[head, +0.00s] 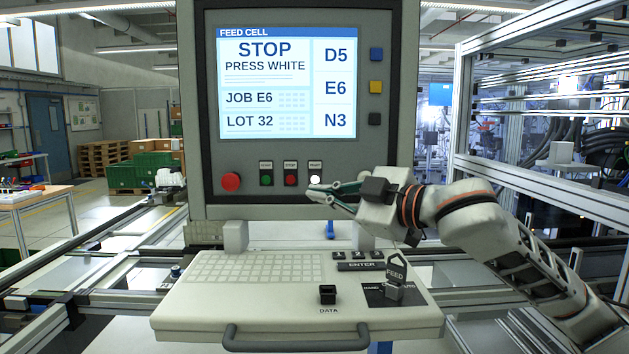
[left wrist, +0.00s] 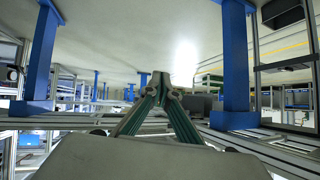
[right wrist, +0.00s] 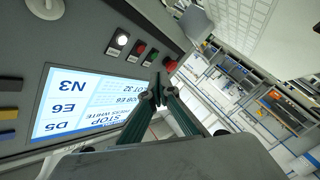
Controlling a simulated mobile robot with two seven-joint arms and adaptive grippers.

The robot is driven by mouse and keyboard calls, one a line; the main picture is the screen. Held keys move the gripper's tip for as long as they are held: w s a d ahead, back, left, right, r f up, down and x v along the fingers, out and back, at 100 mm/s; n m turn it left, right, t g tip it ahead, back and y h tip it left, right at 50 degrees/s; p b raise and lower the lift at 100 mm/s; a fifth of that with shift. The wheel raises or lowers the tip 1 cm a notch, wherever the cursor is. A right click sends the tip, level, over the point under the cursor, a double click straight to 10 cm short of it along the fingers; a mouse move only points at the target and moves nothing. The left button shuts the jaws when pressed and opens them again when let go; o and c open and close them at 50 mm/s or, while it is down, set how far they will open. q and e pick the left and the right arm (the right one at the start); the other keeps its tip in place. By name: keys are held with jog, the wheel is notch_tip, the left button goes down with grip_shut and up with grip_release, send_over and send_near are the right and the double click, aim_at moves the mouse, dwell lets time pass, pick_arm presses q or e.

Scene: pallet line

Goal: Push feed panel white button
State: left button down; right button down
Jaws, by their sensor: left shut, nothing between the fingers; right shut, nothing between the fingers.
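The feed panel (head: 380,200) stands upright in the middle of the head view, its screen (head: 287,84) reading "STOP, PRESS WHITE". The lit white button (head: 315,180) is at the right end of the lower button row; it also shows in the right wrist view (right wrist: 123,39). My right gripper (head: 312,191) is shut and empty, its tips just below the white button in the head view. In the right wrist view its tips (right wrist: 158,92) appear apart from the button. I cannot tell the exact gap to the panel. My left gripper (left wrist: 161,80) is shut and empty, away from the panel.
A red mushroom button (head: 230,182), a green button (head: 266,180) and a red button (head: 290,180) share the row. Metal framing (head: 540,180) stands at the right.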

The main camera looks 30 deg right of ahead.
aim_at(315, 179)
pick_arm(q)
jog(key=shift+s+a+f+p, duration=0.1)
jog(key=shift+a+f+p, duration=0.05)
jog(key=shift+a+p, duration=0.3)
pick_arm(e)
jog(key=w+d, duration=0.4)
jog(key=w, duration=0.3)
jog(key=shift+w+d, duration=0.25)
pick_arm(q)
jog(key=shift+d, duration=0.15)
dwell(0.6)
jog(key=shift+r, duration=0.25)
pick_arm(e)
jog(key=shift+w+d, duration=0.1)
pick_arm(q)
jog(key=shift+r, duration=0.2)
pick_arm(e)
jog(key=shift+w+d, duration=0.15)
jog(key=shift+w, duration=0.15)
